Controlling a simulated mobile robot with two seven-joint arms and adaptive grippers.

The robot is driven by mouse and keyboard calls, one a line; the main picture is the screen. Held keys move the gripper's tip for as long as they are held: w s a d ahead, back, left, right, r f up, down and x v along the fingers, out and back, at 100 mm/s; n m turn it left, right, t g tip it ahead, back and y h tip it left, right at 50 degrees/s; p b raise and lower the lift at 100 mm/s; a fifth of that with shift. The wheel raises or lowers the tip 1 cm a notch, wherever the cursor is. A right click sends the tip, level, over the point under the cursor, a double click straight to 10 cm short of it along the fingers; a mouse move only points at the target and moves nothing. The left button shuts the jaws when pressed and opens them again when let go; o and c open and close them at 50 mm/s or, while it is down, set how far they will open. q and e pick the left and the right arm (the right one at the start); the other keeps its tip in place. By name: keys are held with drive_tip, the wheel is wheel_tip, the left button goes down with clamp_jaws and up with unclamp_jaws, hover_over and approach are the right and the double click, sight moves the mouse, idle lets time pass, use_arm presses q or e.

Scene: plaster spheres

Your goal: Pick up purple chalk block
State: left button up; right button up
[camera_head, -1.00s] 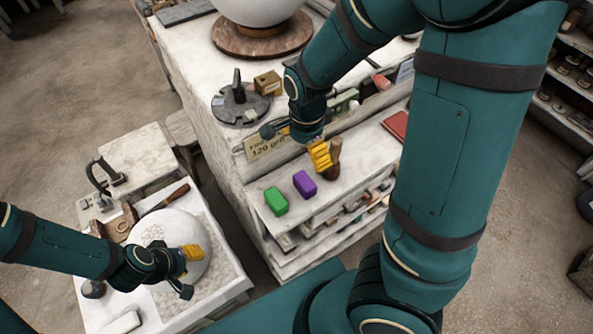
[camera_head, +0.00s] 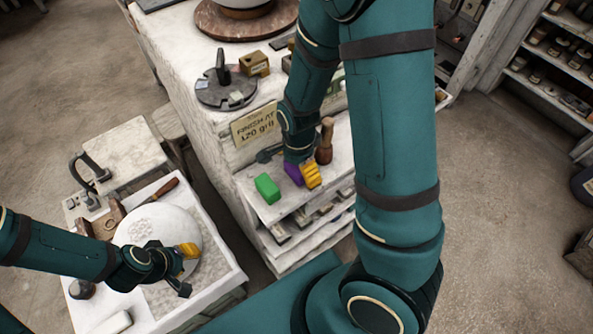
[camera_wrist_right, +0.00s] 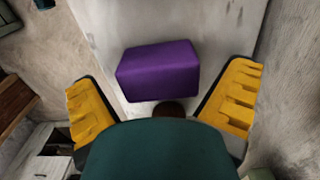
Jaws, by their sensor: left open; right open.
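The purple chalk block (camera_head: 293,173) lies on the white shelf (camera_head: 262,211), partly hidden by my right gripper in the head view. In the right wrist view the purple chalk block (camera_wrist_right: 158,70) shows whole, ahead of and between the two yellow fingers. My right gripper (camera_head: 308,177) is open and empty, right by the block; its yellow fingers also show in the wrist view (camera_wrist_right: 160,96). I cannot tell whether a finger touches the block.
A green block (camera_head: 267,188) lies just left of the purple one. A brown-handled brush (camera_head: 325,142) stands behind my right gripper. A sign (camera_head: 255,124) is on the bench's front face above the shelf. Small items fill the shelves below.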

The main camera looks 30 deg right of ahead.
drive_tip(key=shift+f, duration=0.45)
drive_tip(key=shift+c, duration=0.3)
drive_tip(key=c, duration=1.2)
drive_tip(key=shift+r, duration=0.1)
wheel_tip(320, 180, up, 10)
drive_tip(key=p, duration=0.3)
